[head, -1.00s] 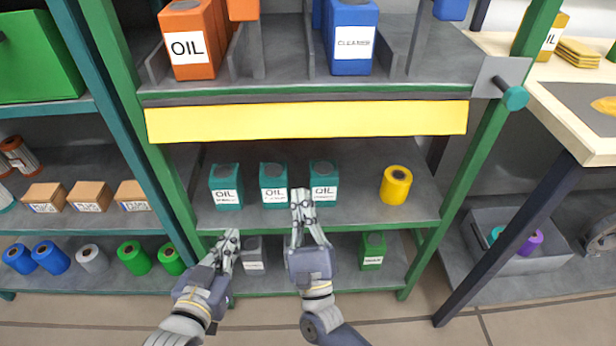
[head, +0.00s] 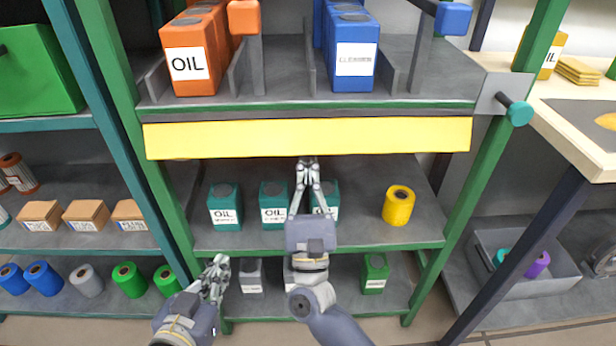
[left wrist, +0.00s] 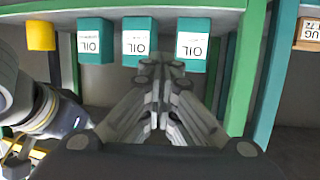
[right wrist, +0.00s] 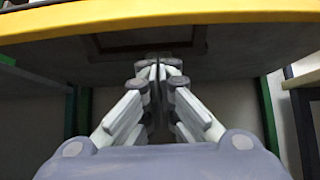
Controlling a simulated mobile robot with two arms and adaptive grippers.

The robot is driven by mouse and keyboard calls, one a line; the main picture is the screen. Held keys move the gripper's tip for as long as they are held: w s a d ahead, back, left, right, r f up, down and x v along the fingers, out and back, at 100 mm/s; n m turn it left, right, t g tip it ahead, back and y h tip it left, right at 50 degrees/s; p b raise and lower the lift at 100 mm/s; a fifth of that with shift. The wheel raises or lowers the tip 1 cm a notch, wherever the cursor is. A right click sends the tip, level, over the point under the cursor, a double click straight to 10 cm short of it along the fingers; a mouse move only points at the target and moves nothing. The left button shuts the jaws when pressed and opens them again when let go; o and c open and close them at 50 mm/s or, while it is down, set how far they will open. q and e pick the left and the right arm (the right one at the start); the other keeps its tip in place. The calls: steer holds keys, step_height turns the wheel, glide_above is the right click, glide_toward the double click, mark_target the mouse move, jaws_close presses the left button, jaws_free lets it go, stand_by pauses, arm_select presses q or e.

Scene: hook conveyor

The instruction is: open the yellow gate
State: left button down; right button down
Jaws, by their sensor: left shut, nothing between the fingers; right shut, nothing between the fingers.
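The yellow gate (head: 308,137) is a long flat bar across the front of the shelf unit, just below the upper shelf's front edge. It hangs level, and its edge also runs along the top of the right wrist view (right wrist: 160,22). My right gripper (head: 307,163) is shut and empty, with its fingertips at the gate's lower edge near the middle. I cannot tell whether they touch it. My left gripper (head: 218,265) is shut and empty, low in front of the bottom shelf, well below the gate.
Teal oil boxes (head: 225,207) and a yellow roll (head: 398,206) stand on the middle shelf behind my right gripper. Orange oil boxes (head: 190,62) and blue cleaner boxes (head: 352,60) stand above.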

arm_select(q)
steer(key=shift+s+a+f+g, duration=0.15)
steer(key=shift+s+f+g, duration=0.2)
steer(key=shift+f, duration=0.2)
arm_select(e)
steer(key=shift+s+r, duration=0.6)
steer(key=shift+s, duration=0.35)
arm_select(q)
steer(key=s+a+f+g+y+p, duration=0.1)
steer(key=s+a+f+g+p, duration=0.2)
steer(key=s+f+g, duration=0.3)
steer(key=s+a+f+g+y+p, duration=0.25)
steer(key=s+f+g, duration=0.2)
steer(key=s, duration=0.35)
step_height(320, 180, down, 7)
steer(key=p, duration=0.3)
steer(key=shift+d+n+h, duration=0.2)
steer(key=shift+n+h, duration=0.1)
steer(key=shift+h, duration=0.05)
arm_select(e)
steer(key=s+g, duration=0.1)
steer(key=s+r+g, duration=0.1)
steer(key=g, duration=0.1)
steer(key=shift+s, duration=0.15)
steer(key=shift+f, duration=0.15)
